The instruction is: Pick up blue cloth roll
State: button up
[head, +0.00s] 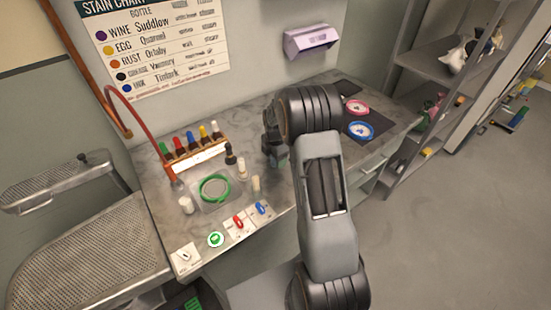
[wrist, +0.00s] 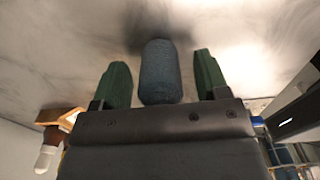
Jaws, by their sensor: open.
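The blue cloth roll (wrist: 158,80) is a dull blue rounded cylinder in the wrist view. It lies between the two green fingers of my gripper (wrist: 162,62), with a visible gap on each side. The fingers are open and not touching it. In the head view my gripper (head: 273,140) is over the back of the grey counter, partly covered by my arm. I cannot make out the roll in the head view.
Left of my gripper stands a rack of coloured bottles (head: 200,155), with a green ring (head: 214,188) and small bottles in front. Right of my arm are dark mats with a pink dish (head: 357,107) and a blue dish (head: 361,130). A lilac wall dispenser (head: 310,40) hangs above.

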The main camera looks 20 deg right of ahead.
jog(key=shift+c, duration=0.5)
jog(key=c, duration=1)
jog(key=shift+o, duration=0.2)
jog(key=shift+r, duration=0.5)
notch_tip(320, 180, up, 3)
jog(key=shift+s+f+b, duration=0.1)
jog(key=shift+s+b, duration=0.05)
jog(key=shift+b, duration=0.55)
jog(key=s+a+r+b, duration=0.2)
jog(key=s+a+r, duration=0.1)
jog(key=s+r, duration=0.6)
jog(key=s, duration=0.4)
jog(key=shift+s, duration=0.2)
jog(key=shift+r, duration=0.1)
